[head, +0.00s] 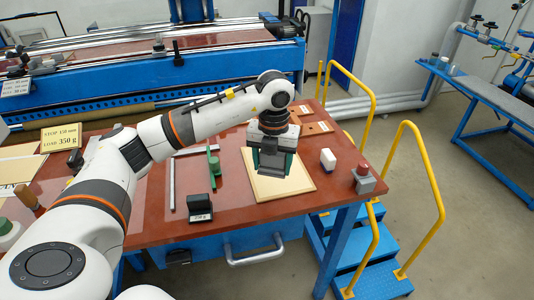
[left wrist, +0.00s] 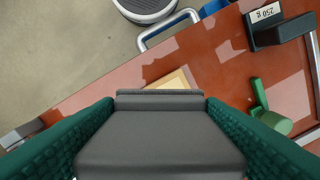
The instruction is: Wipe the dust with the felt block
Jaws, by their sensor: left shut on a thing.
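My left gripper (head: 272,164) is over the cream board (head: 298,184) on the red-brown table. Its green-padded fingers are shut on a dark grey block, which I take to be the felt block (left wrist: 160,140). In the left wrist view the block fills the space between the fingers and hides most of the board (left wrist: 172,81). I cannot tell whether the block touches the board. I cannot make out any dust on the visible part of the board. My right gripper is not in view.
A white-and-grey block (head: 328,160) and a grey box with a red button (head: 365,179) stand right of the board. Yellow rails (head: 430,170) stand beyond the table's right edge.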

